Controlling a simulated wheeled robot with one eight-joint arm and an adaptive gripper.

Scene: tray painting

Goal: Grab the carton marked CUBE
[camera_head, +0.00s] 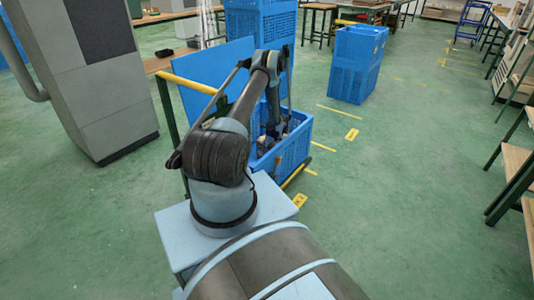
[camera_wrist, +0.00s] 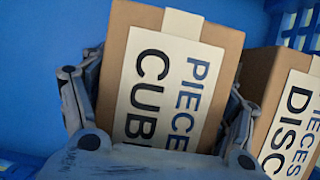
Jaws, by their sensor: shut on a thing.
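The carton marked CUBE (camera_wrist: 115,75) is brown with a white label reading "PIECES CUBE", its words running sideways. It fills the middle of the wrist view and sits tilted between the fingers. My gripper (camera_wrist: 160,115) is shut on this carton, one finger at each side. The gripper also shows in the head view (camera_head: 270,140), low inside a blue crate (camera_head: 294,152), where the carton cannot be made out. The carton's lower part is hidden behind the gripper's palm.
A second brown carton, marked DISC (camera_wrist: 262,62), stands close at the right in the wrist view. Blue crate walls surround both cartons. In the head view, another blue crate (camera_head: 357,65) stands behind to the right, and a grey cabinet (camera_head: 100,100) at left.

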